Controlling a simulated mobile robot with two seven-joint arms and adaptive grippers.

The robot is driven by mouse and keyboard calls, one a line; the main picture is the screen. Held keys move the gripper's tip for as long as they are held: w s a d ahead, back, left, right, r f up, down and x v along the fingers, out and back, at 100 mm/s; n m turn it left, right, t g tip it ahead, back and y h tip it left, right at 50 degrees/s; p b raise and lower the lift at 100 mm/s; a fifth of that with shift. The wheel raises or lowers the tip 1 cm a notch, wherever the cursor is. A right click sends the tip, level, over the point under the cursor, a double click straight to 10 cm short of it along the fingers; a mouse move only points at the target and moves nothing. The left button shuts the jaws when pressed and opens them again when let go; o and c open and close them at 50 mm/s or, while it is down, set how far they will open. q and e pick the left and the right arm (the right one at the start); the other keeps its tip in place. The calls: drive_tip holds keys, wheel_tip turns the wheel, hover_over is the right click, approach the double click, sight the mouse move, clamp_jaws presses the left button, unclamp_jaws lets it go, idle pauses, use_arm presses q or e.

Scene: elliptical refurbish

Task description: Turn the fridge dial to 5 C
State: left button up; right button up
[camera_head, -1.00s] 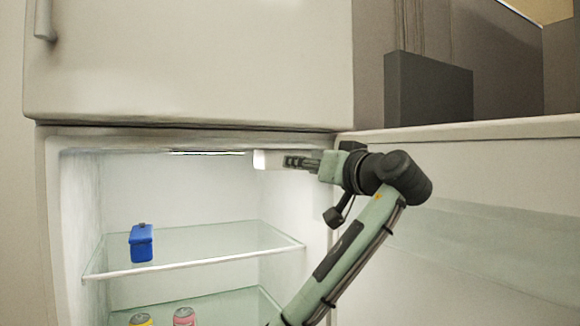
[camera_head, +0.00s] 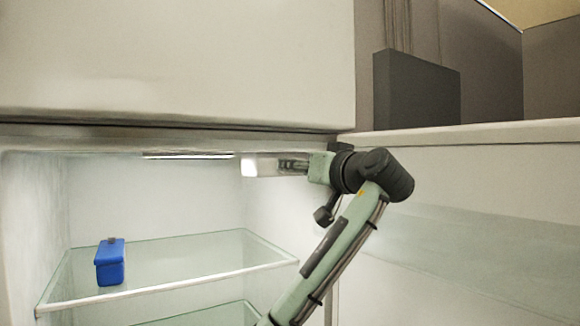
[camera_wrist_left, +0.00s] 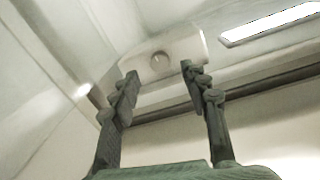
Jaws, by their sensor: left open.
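The fridge dial (camera_wrist_left: 160,61) is a small round knob on a white housing under the fridge ceiling. The housing (camera_head: 262,166) also shows in the head view, but the dial is hidden there. My left gripper (camera_wrist_left: 159,76) is open and empty in the left wrist view. Its two fingertips stand apart, one on either side of the dial in the picture. I cannot tell whether they touch the housing. The head view shows the same gripper (camera_head: 292,166) reaching left at the housing's right end. Any marks on the dial are too small to read. My right gripper is not in view.
A lit strip lamp (camera_head: 188,157) runs along the fridge ceiling beside the housing. A blue box (camera_head: 110,265) stands on the glass shelf (camera_head: 195,262) below, well clear of the gripper. The upper door (camera_head: 180,65) is shut above the opening.

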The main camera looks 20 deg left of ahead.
use_arm(q)
drive_tip(key=x, duration=0.3)
drive_tip(key=shift+w+a, duration=0.25)
drive_tip(key=shift+a, duration=0.05)
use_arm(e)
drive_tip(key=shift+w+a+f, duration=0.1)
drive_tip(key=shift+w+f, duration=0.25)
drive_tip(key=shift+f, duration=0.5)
use_arm(q)
clamp_jaws()
drive_tip(key=shift+n+b, duration=0.5)
drive_tip(key=shift+n, duration=0.2)
unclamp_jaws()
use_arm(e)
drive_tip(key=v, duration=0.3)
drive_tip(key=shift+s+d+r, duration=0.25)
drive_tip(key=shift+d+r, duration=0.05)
